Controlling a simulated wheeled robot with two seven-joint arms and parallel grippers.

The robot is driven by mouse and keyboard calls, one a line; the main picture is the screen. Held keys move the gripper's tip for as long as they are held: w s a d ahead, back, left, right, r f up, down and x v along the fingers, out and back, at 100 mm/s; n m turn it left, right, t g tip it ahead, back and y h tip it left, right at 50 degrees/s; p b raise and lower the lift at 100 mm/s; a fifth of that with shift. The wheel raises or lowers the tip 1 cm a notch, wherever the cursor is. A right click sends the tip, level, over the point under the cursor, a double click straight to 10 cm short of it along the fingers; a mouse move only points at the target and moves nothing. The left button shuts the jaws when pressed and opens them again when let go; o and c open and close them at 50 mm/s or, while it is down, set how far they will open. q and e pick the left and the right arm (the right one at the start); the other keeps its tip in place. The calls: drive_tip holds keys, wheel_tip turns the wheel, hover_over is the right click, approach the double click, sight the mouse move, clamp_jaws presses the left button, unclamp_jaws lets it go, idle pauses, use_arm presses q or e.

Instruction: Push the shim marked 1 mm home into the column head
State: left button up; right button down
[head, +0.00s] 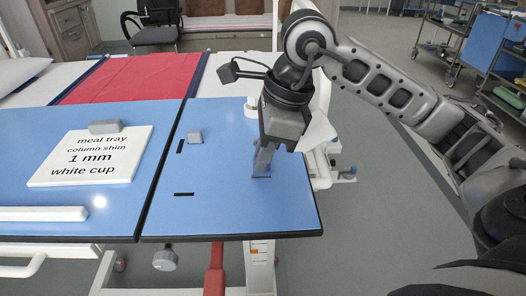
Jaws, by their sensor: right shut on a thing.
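My right gripper (262,172) points down at the right part of the blue overbed table top (225,215). Its fingers are shut, low over the surface, on something small that they mostly hide. I cannot make out a shim or its marking there, nor tell whether the held thing touches the table. I cannot clearly pick out the column head. A white card (65,172) on the left part of the table reads "meal tray, column shim, 1 mm, white cup". My left gripper is not in view.
Another grey block (105,127) sits at the card's back edge. A white bar (42,213) lies front left. A bed with a red blanket (125,78) stands behind. The table's front right is clear.

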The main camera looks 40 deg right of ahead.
drive_tip(key=shift+f+b, duration=0.75)
drive_tip(key=shift+f, duration=0.15)
drive_tip(key=c, duration=1.4)
unclamp_jaws()
drive_tip(key=shift+r, duration=0.1)
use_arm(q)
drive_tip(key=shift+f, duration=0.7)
use_arm(e)
drive_tip(key=shift+r, duration=0.2)
use_arm(q)
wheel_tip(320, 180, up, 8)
drive_tip(key=p, duration=0.7)
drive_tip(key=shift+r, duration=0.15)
use_arm(e)
drive_tip(key=v, duration=1.9)
drive_tip(key=shift+w+a+r, duration=0.2)
drive_tip(key=shift+a+r, duration=0.05)
drive_tip(key=shift+r, duration=0.1)
